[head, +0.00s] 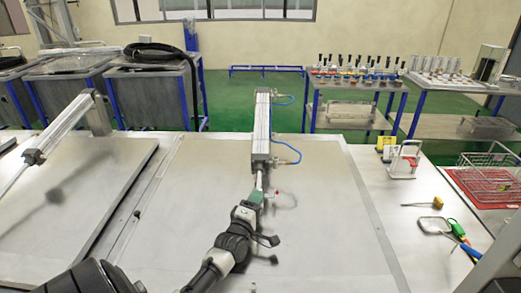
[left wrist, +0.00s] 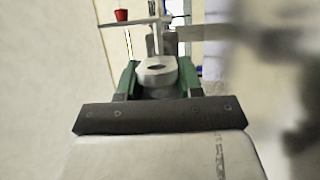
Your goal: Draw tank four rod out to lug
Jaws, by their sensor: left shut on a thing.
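A silver pneumatic cylinder (head: 261,130) lies over the back of the middle flat lid (head: 200,235), with its short rod (head: 259,180) pointing toward me. My left gripper (head: 257,197), with green fingertips, is at the rod's near end. In the left wrist view, my left gripper (left wrist: 160,80) is shut on the round rod eye (left wrist: 158,68), which sits between the green fingers. A small red piece (head: 277,192) shows just right of the gripper, and a red piece (left wrist: 121,15) shows in the left wrist view. I cannot make out the lug clearly. My right gripper is not in view.
Another cylinder (head: 58,132) extends over the left lid (head: 60,205). On the right bench are a red tray with a wire basket (head: 487,180), a white holder (head: 404,160) and several hand tools. Fittings stand on a blue rack (head: 355,82) behind.

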